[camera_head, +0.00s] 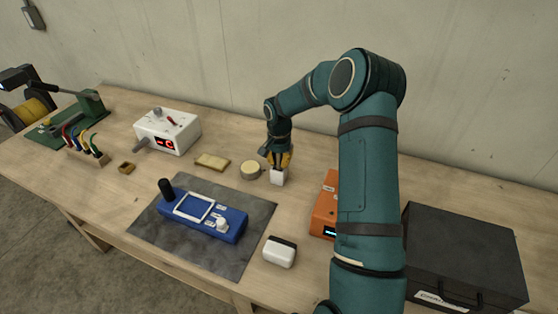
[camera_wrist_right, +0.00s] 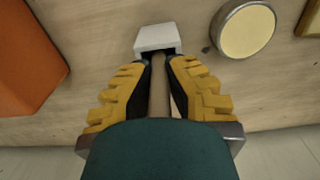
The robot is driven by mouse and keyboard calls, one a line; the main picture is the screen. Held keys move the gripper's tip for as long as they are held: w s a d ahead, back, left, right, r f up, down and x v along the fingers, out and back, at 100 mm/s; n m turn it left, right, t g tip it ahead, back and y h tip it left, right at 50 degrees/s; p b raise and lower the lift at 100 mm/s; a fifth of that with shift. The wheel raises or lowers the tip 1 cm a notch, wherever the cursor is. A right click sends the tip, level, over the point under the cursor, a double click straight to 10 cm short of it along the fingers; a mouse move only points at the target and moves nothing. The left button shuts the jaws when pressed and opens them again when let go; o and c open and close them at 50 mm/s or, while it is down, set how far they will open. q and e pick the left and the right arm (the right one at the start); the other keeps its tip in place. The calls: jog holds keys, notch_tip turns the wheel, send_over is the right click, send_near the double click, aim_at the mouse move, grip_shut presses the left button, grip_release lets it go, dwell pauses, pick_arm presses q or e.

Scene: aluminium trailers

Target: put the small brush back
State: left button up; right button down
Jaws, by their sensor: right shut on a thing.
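My right gripper (camera_head: 279,158) reaches down near the back of the bench, just right of a round tin (camera_head: 250,170). Its yellow-padded fingers (camera_wrist_right: 168,65) are shut on a slim pale handle, seemingly the small brush (camera_wrist_right: 160,103), mostly hidden between them. A small white block (camera_head: 278,177) is directly below the fingertips. In the wrist view the white block (camera_wrist_right: 158,37) sits at the tips; whether it is the brush's stand or part of what I hold, I cannot tell. My left gripper is not in view.
A blue device (camera_head: 203,217) lies on a grey mat (camera_head: 155,235). A white-and-black block (camera_head: 280,252), an orange box (camera_head: 325,207) and a black case (camera_head: 463,250) stand to the right. A yellow pad (camera_head: 212,161) and white control box (camera_head: 166,131) are left of the tin.

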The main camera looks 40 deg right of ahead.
jog(key=c, duration=1.1)
grip_release()
jog(key=shift+c, duration=0.2)
notch_tip(320, 180, up, 12)
jog(key=shift+r+p, duration=0.15)
jog(key=shift+p, duration=0.25)
